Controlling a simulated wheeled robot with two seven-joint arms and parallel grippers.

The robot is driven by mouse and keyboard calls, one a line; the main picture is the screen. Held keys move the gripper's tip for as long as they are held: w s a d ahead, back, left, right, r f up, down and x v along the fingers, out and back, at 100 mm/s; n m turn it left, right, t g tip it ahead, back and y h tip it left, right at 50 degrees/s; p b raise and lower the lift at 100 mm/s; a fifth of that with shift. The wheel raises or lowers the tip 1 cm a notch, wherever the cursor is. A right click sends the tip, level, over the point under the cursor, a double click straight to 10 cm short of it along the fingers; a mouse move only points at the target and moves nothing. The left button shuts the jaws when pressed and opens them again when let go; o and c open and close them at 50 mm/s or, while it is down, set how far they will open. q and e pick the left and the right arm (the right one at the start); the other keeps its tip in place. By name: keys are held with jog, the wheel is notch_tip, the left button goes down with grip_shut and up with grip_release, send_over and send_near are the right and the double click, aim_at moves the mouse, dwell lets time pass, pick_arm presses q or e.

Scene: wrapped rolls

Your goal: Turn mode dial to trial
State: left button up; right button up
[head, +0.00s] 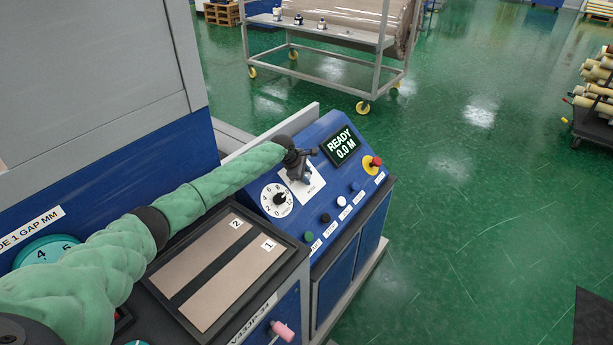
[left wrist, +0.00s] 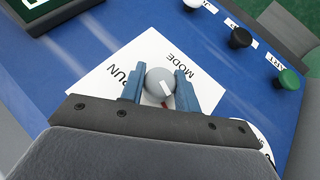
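The mode dial (left wrist: 160,80) is a round grey knob with a white pointer mark, on a white plate (left wrist: 112,84) on the blue panel. The plate reads MODE and RUN in the left wrist view; no trial label can be read there. My left gripper (left wrist: 160,84) has its two blue fingers on either side of the knob, and they appear to touch it. In the head view, my left gripper (head: 297,168) is over the same plate (head: 314,186) and hides the dial. A small red mark shows below the knob. My right gripper is not in view.
Near the dial are a numbered dial (head: 277,199), a READY 0.0 M display (head: 341,145), a red emergency button (head: 375,162) and a row of push buttons (head: 325,218). A tray with two strips (head: 245,285) lies in front.

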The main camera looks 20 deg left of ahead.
pick_arm(q)
jog(key=c, duration=0.4)
jog(key=shift+o, duration=0.2)
